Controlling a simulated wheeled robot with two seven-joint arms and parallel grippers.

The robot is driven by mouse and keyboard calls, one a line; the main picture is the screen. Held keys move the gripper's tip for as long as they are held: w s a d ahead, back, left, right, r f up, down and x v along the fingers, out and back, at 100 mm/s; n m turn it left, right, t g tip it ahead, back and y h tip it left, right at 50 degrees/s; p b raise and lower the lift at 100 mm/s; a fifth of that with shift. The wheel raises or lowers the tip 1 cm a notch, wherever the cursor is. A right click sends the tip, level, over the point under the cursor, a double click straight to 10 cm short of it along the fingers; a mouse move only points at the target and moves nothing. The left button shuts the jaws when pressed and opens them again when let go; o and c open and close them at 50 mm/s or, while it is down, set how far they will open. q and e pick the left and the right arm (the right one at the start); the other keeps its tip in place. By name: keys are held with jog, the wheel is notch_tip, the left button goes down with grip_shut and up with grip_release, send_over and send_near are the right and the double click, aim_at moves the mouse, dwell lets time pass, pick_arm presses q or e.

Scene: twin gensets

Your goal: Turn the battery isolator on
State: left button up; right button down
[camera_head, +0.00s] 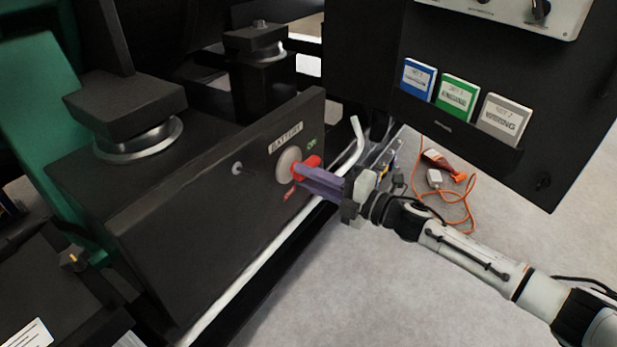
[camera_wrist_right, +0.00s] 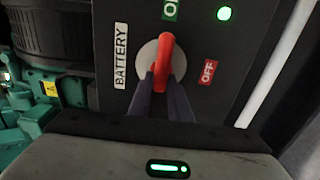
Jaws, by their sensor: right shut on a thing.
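The battery isolator is a round pale disc (camera_head: 289,160) with a red handle (camera_head: 312,162), on a dark panel under a BATTERY label. The handle also shows in the right wrist view (camera_wrist_right: 163,52), lying between the finger tips. There its upper end points roughly towards the green ON label (camera_wrist_right: 170,9); the red OFF label (camera_wrist_right: 207,72) is to the right. My right gripper (camera_head: 305,173) is shut on the handle, its purple-grey fingers on both sides. The fingers hide part of handle and disc. My left gripper is not in view.
A green dot (camera_wrist_right: 224,13) glows on the panel. A pale bent pipe (camera_head: 262,262) runs along the panel's lower side. A dark rack with blue, green and grey booklets (camera_head: 457,97) hangs above my right arm. An orange cable (camera_head: 467,205) lies on the grey floor.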

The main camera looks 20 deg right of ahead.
dwell(0.3)
jog(key=c, duration=1.6)
grip_release()
jog(key=shift+c, duration=0.2)
pick_arm(q)
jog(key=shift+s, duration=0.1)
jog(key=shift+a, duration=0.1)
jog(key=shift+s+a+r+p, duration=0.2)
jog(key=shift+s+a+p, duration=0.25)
jog(key=shift+p, duration=0.25)
pick_arm(e)
jog(key=v, duration=1)
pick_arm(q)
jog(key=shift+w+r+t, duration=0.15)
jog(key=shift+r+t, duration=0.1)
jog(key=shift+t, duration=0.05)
pick_arm(e)
jog(key=shift+s+d, duration=0.1)
jog(key=shift+s, duration=0.05)
